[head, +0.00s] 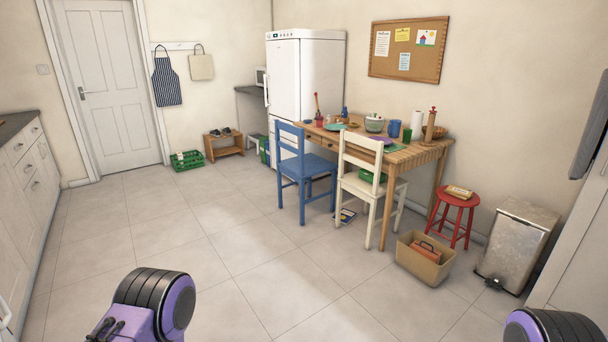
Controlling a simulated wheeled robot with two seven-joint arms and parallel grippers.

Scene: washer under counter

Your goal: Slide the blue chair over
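The blue chair (308,168) stands upright on the tiled floor at the left part of the wooden table's (405,156) near side. Its backrest is toward the left and me, and its seat faces the table. A cream chair (360,184) stands just to its right, with a green item on its seat. Parts of my two arms show at the bottom left and bottom right edges, well short of the chair. Neither gripper is in view.
Open tiled floor (190,240) lies between me and the blue chair. A cardboard box (420,263), red stool (458,212) and metal bin (515,243) stand at the right. A green crate (187,161) sits near the door. A magazine (345,216) lies under the cream chair.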

